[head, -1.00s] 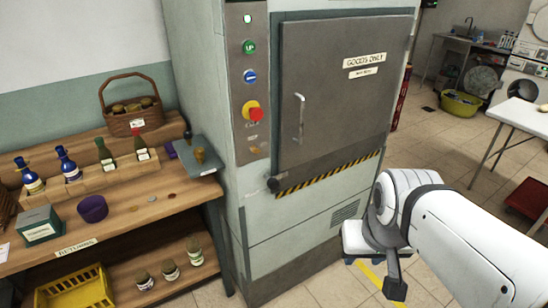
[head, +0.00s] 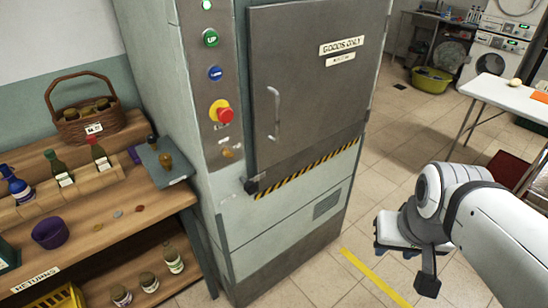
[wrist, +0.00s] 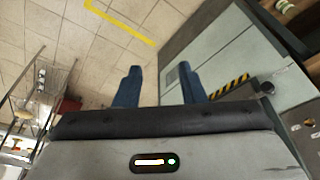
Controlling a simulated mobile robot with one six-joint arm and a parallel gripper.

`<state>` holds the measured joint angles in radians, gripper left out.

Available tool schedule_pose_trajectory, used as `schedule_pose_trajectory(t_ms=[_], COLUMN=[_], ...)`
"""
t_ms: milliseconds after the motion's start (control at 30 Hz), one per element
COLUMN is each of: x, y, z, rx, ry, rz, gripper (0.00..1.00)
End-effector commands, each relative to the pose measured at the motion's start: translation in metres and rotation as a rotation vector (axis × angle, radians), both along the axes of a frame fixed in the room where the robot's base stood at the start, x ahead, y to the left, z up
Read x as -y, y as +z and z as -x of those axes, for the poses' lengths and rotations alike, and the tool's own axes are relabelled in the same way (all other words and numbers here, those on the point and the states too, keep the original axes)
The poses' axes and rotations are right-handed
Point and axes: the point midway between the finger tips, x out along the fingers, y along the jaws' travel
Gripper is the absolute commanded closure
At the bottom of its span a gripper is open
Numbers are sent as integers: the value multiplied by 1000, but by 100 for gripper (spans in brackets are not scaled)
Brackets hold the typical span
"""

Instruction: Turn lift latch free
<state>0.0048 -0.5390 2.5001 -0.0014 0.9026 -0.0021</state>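The grey goods lift (head: 305,85) stands in the middle of the head view with its door shut. The lift latch (head: 251,186) is a small dark block at the door's lower left corner, by the striped strip. It also shows as a dark knob in the wrist view (wrist: 267,88), right of the fingers. My gripper (head: 405,266) is right of the lift, well apart from the latch. In the wrist view my gripper (wrist: 159,85) has its two blue fingers apart with nothing between them.
A wooden shelf (head: 150,205) with bottles, a basket (head: 85,110) and a purple pot (head: 50,232) stands left of the lift. A red stop button (head: 225,115) sits on the lift's panel. A white table (head: 510,98) is at the right. Tiled floor is clear before the lift.

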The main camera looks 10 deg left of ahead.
Motion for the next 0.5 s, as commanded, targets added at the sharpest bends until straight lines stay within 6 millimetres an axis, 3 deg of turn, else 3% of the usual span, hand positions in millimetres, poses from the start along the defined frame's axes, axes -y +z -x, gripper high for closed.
schedule_pose_trajectory(t_ms=[133,267,367,500], x=[0,0,0,-11], y=[0,-6,-21,-58], z=[0,-6,-27,-86], rx=[1,15,74,249], ry=[0,2,5,49], rz=[0,4,20,44], gripper=[64,53,45,42])
